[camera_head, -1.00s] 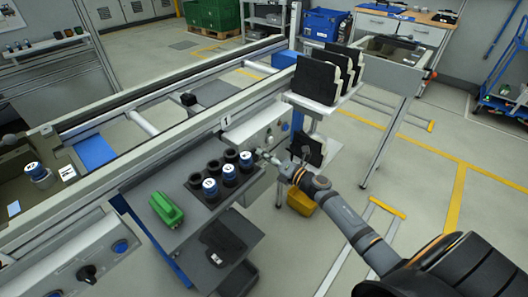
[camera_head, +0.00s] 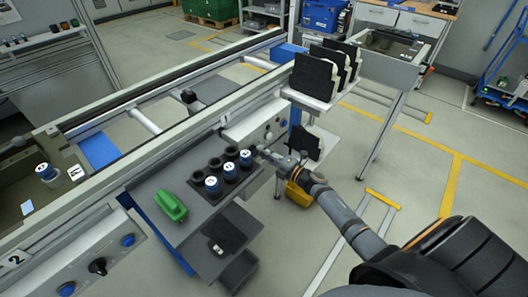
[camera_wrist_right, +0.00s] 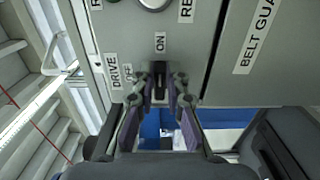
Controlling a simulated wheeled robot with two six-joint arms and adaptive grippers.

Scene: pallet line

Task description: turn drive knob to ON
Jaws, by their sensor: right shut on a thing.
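The drive knob (camera_wrist_right: 158,70) is a small black knob on a grey panel (camera_wrist_right: 190,65) in the right wrist view. The ON label (camera_wrist_right: 160,42) is above it, the OFF label (camera_wrist_right: 128,72) to its left, and the DRIVE label (camera_wrist_right: 113,70) farther left. My right gripper (camera_wrist_right: 159,92) is shut on the knob, with a finger on each side. The fingers partly hide the knob, so I cannot tell exactly where it points. In the head view my right gripper (camera_head: 262,152) is at the panel face by the conveyor. My left gripper is not in view.
Left of my right gripper, a holder with several dark cups and blue-and-white cylinders (camera_head: 229,171) stands close by. A green object (camera_head: 171,205) lies on the same shelf. A rack of black items (camera_head: 318,75) rises above my right arm. A yellow bin (camera_head: 298,194) is below.

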